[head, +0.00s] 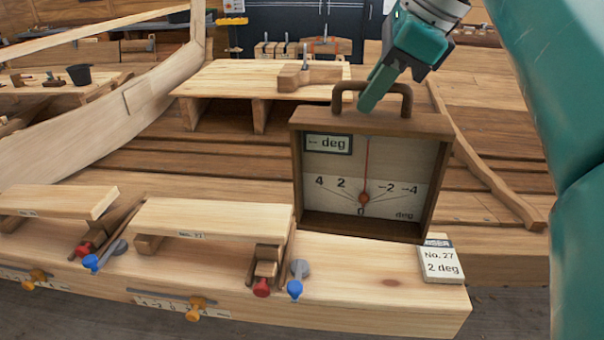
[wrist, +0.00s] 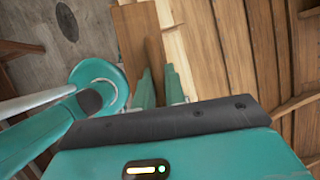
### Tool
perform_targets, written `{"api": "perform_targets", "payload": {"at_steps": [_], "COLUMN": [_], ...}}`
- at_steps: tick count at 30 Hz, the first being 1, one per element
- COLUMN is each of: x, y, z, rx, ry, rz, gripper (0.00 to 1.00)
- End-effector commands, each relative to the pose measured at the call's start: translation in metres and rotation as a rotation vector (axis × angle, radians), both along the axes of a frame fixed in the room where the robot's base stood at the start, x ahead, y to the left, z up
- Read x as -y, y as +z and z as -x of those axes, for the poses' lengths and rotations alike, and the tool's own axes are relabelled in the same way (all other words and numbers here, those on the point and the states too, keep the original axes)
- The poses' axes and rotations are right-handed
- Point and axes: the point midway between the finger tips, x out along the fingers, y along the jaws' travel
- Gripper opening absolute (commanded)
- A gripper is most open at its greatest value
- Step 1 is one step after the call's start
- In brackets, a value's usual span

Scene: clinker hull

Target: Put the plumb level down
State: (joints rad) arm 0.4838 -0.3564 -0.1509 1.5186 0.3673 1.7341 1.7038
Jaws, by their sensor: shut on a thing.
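The plumb level (head: 435,180) is a brown wooden box with a pale dial, a red needle pointing straight up from the pivot, and a small plate reading "– deg". My gripper (head: 371,97) is shut on its arched top handle (head: 407,98). The level is upright over the right part of the pale beam (head: 350,275). Its lower edge is at or very near the beam top; I cannot tell whether it touches. In the wrist view, my gripper (wrist: 158,88) covers part of the level's brown top (wrist: 143,40).
A card (head: 441,264) reading "No. 27, 2 deg" sits at the beam's right, close to the level. A plank (head: 210,217) on blocks, with red and blue knobs, stands left of it. A low bench (head: 240,80) is behind. The beam front right of centre is clear.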

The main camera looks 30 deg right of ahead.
Motion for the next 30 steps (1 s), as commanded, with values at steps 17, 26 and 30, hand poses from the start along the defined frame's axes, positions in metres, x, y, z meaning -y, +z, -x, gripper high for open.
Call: {"api": "perform_targets", "payload": {"at_steps": [17, 26, 30], "x": [-0.036, 0.018, 0.045], "y": [-0.054, -0.077, -0.089], "z": [-0.057, -0.049, -0.045], "rx": [0.017, 0.016, 0.016], "ry": [0.107, 0.103, 0.102], "rz": [-0.034, -0.036, -0.035], "gripper": [0.0, 0.0, 0.0]}}
